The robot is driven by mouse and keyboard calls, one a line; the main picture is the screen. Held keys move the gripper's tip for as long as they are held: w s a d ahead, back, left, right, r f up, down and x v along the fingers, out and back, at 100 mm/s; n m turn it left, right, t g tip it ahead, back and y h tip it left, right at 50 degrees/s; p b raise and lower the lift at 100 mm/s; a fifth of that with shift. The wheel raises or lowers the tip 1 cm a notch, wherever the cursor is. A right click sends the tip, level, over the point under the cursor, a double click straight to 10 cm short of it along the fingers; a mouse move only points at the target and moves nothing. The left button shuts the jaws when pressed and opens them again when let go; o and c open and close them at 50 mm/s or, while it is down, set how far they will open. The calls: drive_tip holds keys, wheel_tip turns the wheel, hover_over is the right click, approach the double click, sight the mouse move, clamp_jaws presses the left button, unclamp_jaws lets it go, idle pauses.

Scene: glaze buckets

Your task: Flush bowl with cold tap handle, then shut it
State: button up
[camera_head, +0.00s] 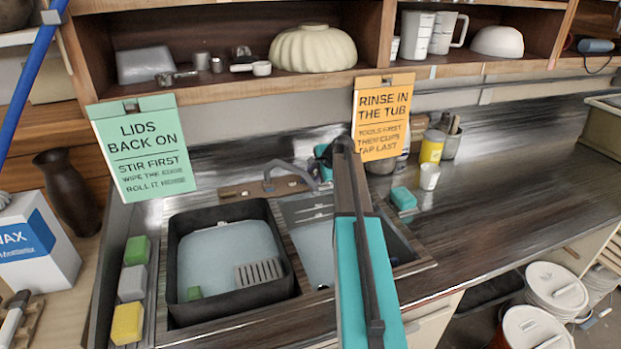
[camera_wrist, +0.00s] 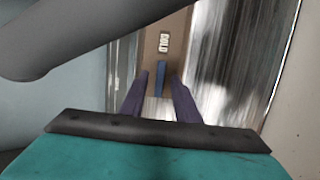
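The cold tap handle (camera_wrist: 161,72) is a small blue bar in the wrist view, below a white COLD label (camera_wrist: 164,42) on a brown wooden strip. My gripper (camera_wrist: 159,80) is open, with its dark purple fingers on either side of the handle and visible gaps; contact cannot be told. In the head view my arm hides the handle and fingers. The grey tap spout (camera_head: 283,168) curves up behind the sink, and a thick grey pipe shape fills the wrist view's upper left. The right bowl (camera_head: 316,248) is pale inside and partly hidden by my arm.
A black tub (camera_head: 178,262) with pale water and a grey grate (camera_head: 259,273) sits left. Several sponges (camera_head: 127,323) line its left side. A teal block (camera_head: 403,199), white cup (camera_head: 429,177) and yellow can (camera_head: 431,147) stand right.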

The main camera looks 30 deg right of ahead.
drive_tip(key=b+v, duration=0.3)
drive_tip(key=v, duration=1)
drive_tip(key=shift+s+r+b, duration=0.15)
drive_tip(key=shift+r+b, duration=0.1)
drive_tip(key=shift+b, duration=0.05)
idle(0.3)
drive_tip(key=shift+s, duration=0.1)
